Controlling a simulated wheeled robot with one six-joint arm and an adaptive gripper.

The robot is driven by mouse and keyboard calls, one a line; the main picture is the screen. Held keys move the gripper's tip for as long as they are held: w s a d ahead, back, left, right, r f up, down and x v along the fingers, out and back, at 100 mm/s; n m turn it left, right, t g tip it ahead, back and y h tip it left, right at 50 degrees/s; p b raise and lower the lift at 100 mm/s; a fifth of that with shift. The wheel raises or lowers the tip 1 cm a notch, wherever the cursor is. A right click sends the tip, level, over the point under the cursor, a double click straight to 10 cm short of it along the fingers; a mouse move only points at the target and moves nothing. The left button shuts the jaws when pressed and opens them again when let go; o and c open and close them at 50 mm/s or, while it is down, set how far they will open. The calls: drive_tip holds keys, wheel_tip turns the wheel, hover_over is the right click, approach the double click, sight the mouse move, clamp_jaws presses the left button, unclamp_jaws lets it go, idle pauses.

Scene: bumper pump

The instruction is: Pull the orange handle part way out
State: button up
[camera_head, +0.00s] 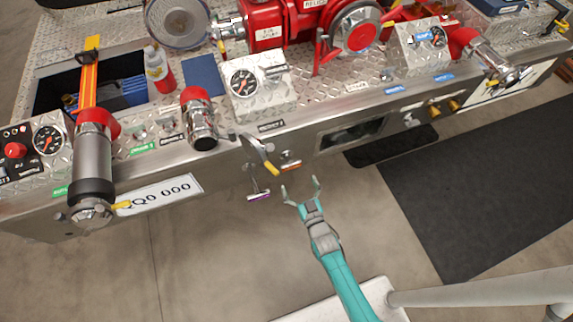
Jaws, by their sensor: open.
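A small handle (286,155) sits on the bumper's front face, with an orange tag (291,167) just below it. It is small in the picture, and it looks close against the panel. To its left, a T-shaped pull handle (258,195) with a purple strip sticks out from the bumper. My gripper (300,185) is open and empty, with its two fingers spread toward the bumper. It appears just below the orange tag in the picture, apart from it. The exact distance in depth cannot be told.
A chrome valve with a yellow-tipped lever (271,168) projects just left of the orange tag. A large capped hose outlet (93,170) and a smaller chrome outlet (201,125) stand farther left. The floor (220,260) in front of the bumper is clear; a dark mat (480,180) lies right.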

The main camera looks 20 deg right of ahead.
sight(292, 167)
drive_tip(key=w, duration=0.8)
drive_tip(key=shift+d, duration=0.1)
drive_tip(key=shift+c, duration=0.3)
drive_tip(key=c, duration=1.5)
drive_tip(key=shift+s, duration=1.6)
drive_tip(key=o, duration=1.6)
drive_tip(key=shift+c, duration=0.2)
